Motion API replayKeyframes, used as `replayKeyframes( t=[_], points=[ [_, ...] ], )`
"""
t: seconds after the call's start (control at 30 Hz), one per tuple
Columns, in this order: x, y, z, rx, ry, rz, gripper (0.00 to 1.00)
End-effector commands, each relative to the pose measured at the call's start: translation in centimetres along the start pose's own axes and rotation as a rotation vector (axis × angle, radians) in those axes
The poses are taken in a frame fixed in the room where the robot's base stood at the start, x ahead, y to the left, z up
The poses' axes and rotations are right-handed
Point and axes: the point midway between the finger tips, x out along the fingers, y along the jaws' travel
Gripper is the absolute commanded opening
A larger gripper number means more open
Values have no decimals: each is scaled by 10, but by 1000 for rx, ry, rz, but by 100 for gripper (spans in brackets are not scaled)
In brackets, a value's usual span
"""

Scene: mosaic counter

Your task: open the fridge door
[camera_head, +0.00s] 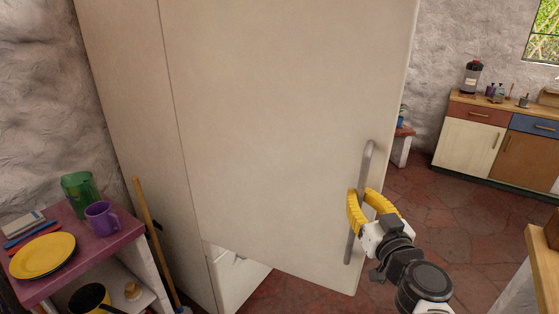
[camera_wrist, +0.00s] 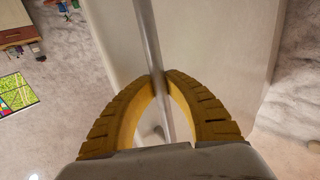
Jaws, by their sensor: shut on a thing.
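The fridge is a tall cream-white cabinet whose door (camera_head: 285,120) fills the middle of the head view. The door stands ajar, swung out from the body, and a white interior part (camera_head: 238,272) shows below its lower left edge. A grey vertical bar handle (camera_head: 367,165) is on the door's right side. My gripper (camera_head: 366,194) has yellow fingers shut around the handle at about mid-height. In the wrist view the handle (camera_wrist: 148,38) runs between the two fingertips (camera_wrist: 164,78). The door's face also shows there (camera_wrist: 220,40).
A purple-topped table (camera_head: 75,250) at lower left carries a yellow plate (camera_head: 43,255), a purple mug (camera_head: 102,218) and a green container (camera_head: 78,192). A broom (camera_head: 150,225) leans beside the fridge. Low cabinets (camera_head: 465,150) stand at the right. Red tiled floor (camera_head: 470,230) is clear between.

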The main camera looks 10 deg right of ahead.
Motion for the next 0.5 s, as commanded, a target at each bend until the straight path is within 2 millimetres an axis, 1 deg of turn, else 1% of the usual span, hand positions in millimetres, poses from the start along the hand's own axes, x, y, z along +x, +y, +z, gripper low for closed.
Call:
replayKeyframes(
  t=[0.47,0.5],
  points=[
    [0,0,0,0,0,0,0],
    [0,0,0,0,0,1,14]
  ],
)
